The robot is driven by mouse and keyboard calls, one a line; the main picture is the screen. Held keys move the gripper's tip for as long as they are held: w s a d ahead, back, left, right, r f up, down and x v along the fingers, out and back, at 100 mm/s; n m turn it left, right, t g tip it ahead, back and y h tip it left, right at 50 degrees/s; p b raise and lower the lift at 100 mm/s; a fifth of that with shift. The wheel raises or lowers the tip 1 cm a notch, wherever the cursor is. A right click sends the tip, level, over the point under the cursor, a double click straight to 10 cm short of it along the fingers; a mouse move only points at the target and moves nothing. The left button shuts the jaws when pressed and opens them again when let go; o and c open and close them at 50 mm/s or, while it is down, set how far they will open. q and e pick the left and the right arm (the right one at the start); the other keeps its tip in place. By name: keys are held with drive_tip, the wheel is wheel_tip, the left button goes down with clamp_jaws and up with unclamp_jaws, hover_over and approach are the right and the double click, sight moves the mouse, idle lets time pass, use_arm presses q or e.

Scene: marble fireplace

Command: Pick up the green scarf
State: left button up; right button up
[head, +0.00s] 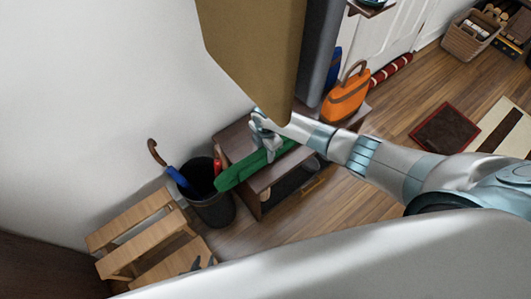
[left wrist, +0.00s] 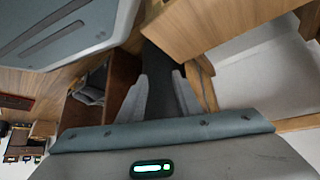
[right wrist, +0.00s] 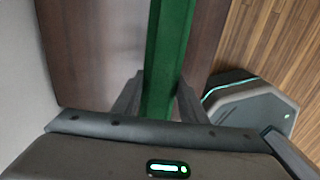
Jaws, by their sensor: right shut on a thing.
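The green scarf (head: 242,172) is a long green strip over the top of a dark brown bench (head: 238,141) in the head view. My right gripper (head: 267,148) is at the scarf's upper part. In the right wrist view the scarf (right wrist: 165,50) runs between the two fingers of my right gripper (right wrist: 158,90), which is shut on it. In the left wrist view my left gripper (left wrist: 160,82) has its fingers apart, with nothing seen held between them. A dark grey tip low in the head view may be my left gripper (head: 196,264), near the wooden step stool.
A dark bin (head: 216,208) with umbrellas stands left of the bench. A wooden step stool (head: 130,220) is farther left. An orange bag (head: 345,98) sits on the bench's right end. A large tan panel (head: 255,50) hangs close above my right gripper. Open floor (head: 385,125) lies right.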

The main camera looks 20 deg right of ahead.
use_arm(q)
drive_tip(key=shift+s+f, duration=0.1)
